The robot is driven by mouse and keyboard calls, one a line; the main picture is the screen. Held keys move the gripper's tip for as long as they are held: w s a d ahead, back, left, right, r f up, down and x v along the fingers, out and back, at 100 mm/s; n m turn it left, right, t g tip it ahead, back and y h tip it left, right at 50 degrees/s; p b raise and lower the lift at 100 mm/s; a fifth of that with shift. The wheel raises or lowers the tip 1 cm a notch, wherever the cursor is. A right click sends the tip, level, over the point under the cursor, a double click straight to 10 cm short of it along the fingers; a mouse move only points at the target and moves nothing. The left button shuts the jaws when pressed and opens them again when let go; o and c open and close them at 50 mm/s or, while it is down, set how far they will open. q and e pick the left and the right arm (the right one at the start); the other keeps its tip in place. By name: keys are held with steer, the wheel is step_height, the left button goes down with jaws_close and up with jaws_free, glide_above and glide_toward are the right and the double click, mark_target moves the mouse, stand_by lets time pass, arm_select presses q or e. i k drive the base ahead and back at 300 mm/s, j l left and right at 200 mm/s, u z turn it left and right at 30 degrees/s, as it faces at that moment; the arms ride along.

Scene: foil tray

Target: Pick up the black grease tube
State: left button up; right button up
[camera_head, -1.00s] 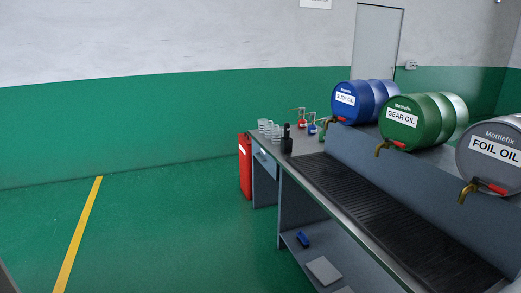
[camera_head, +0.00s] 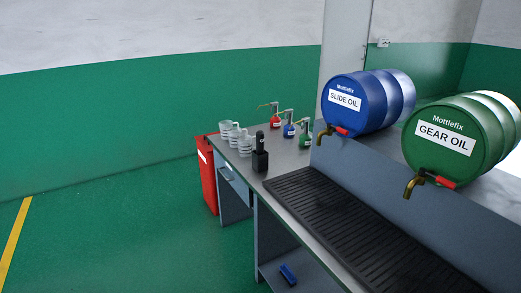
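A black upright object (camera_head: 261,159), with a narrower upper part on a wider blocky lower part, stands on the workbench near its left end. It is the only black tube-like thing I see, and it looks like the grease tube, though it is too small to be certain. Neither of my grippers is in view.
The grey workbench (camera_head: 288,160) carries several clear jugs (camera_head: 244,146), three pump oilers (camera_head: 288,130) and a black ribbed grate (camera_head: 335,215). A blue drum (camera_head: 352,118) and a green drum (camera_head: 432,158) lie behind. A red bin (camera_head: 207,178) stands left. Green floor is open.

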mark_target(259, 135)
steer(key=z, duration=0.3)
steer(key=i+j+z, duration=0.65)
steer(key=z, duration=0.15)
